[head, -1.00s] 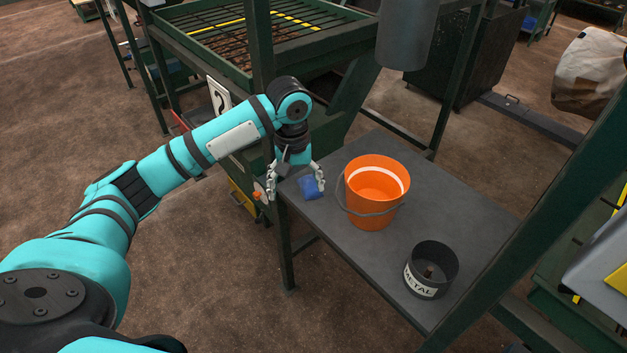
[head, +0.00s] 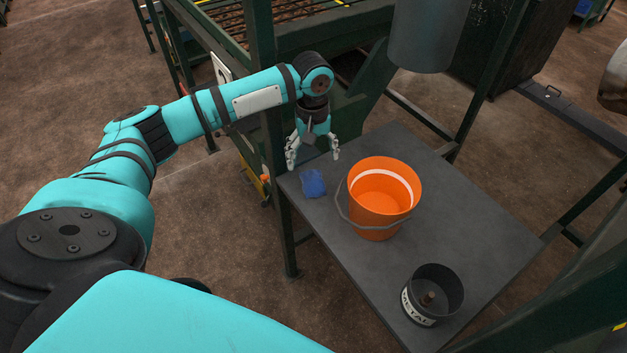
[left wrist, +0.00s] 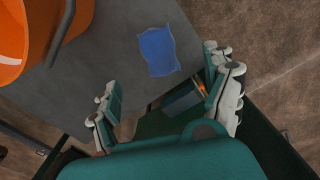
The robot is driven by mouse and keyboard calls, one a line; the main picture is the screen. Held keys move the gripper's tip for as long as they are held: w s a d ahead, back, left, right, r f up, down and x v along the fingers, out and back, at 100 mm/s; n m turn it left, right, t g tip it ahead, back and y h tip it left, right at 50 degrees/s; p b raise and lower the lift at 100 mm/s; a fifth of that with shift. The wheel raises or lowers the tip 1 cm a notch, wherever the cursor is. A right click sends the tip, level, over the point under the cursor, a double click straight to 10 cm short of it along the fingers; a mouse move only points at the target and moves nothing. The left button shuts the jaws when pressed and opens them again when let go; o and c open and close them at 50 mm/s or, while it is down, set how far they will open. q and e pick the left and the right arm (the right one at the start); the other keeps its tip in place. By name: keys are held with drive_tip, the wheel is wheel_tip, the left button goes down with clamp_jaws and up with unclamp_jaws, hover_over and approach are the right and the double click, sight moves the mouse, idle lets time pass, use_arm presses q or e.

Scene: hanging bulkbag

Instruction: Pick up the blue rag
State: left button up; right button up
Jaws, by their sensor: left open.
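The blue rag (head: 313,183) lies on the grey table (head: 440,215) near its far left corner. It also shows in the left wrist view (left wrist: 158,51), flat on the table, beyond the fingertips. My left gripper (head: 314,160) is open and empty, its two fingers spread apart. It hangs just behind and above the rag in the head view, apart from it. In the left wrist view the left gripper's fingers (left wrist: 165,85) stand on either side of the rag's lower end. My right gripper is not in view.
An orange bucket (head: 378,215) with a wire handle stands on the table just right of the rag. A dark bin marked METAL (head: 443,287) stands nearer the front. A grey cylinder (head: 430,35) hangs above the table's back. Green frame posts (head: 265,80) rise near the arm.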

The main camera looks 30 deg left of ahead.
sight(314, 178)
use_arm(q)
wheel_tip(314, 178, down, 5)
drive_tip(key=shift+r, duration=0.15)
wheel_tip(314, 178, down, 4)
drive_tip(key=shift+w+d+r, duration=0.1)
drive_tip(key=shift+r, duration=0.05)
drive_tip(key=shift+f, duration=0.35)
drive_tip(key=c, duration=1.2)
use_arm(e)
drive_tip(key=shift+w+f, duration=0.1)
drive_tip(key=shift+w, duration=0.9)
